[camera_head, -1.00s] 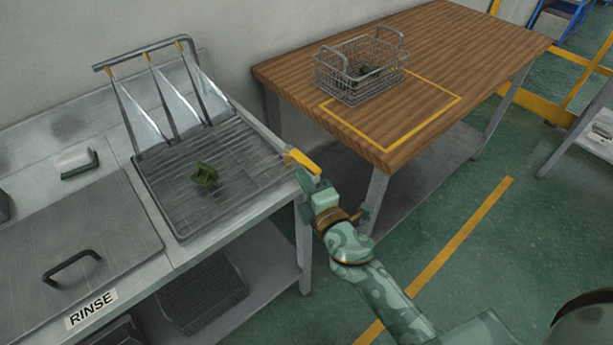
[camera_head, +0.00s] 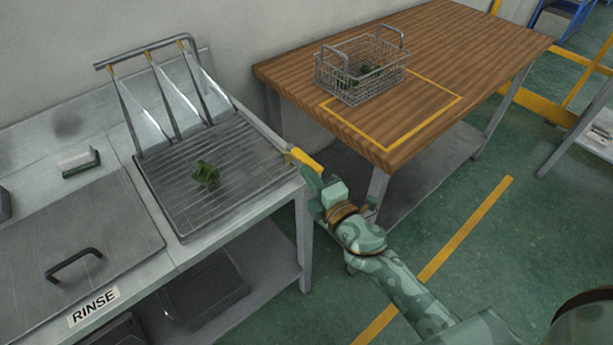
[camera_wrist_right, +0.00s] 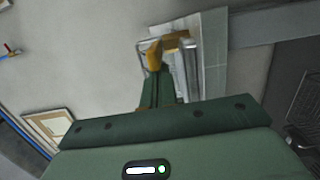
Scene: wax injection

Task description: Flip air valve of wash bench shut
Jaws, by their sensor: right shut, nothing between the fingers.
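The wash bench (camera_head: 125,187) stands at the left, with a slatted drain grate (camera_head: 237,158) and a raised pipe (camera_head: 140,52) carrying several nozzle-like arms. A yellow lever (camera_head: 304,159), which looks like the air valve handle, lies at the grate's right edge at the end of a thin grey pipe (camera_head: 262,130). My right gripper (camera_head: 312,179) is shut and empty, close to the lever's near end; I cannot tell whether they touch. In the right wrist view the lever (camera_wrist_right: 154,54) shows just beyond my fingertips (camera_wrist_right: 158,78). My left gripper is not in view.
A green piece (camera_head: 206,174) lies on the grate. A lidded section (camera_head: 90,225) is marked RINSE. A wooden table (camera_head: 450,60) behind bears a wire basket (camera_head: 345,88) with green pieces. Its near corner is close beyond my right gripper. Green floor is open at the right.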

